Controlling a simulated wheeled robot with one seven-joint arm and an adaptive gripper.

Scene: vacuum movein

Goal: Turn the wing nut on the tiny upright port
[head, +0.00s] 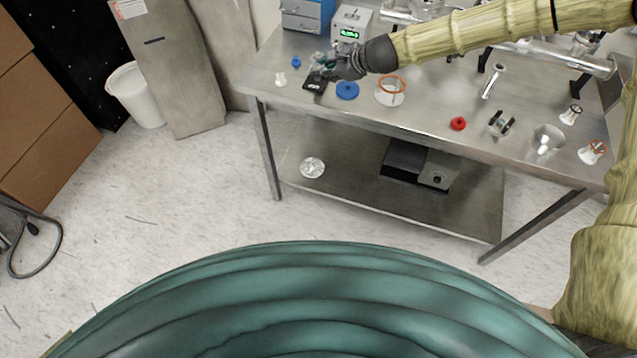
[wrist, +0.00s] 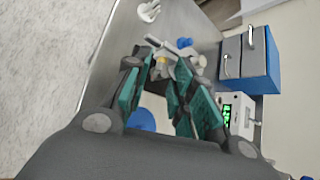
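A pale metal piece (wrist: 186,54) sticks out just beyond the tips. I cannot tell whether the fingers touch the fitting or grip it. In the head view my gripper mostly hides it.
A white box with a green display (head: 351,24) and a blue box (head: 307,14) are behind. A small white fitting (head: 281,79) is near the left edge.

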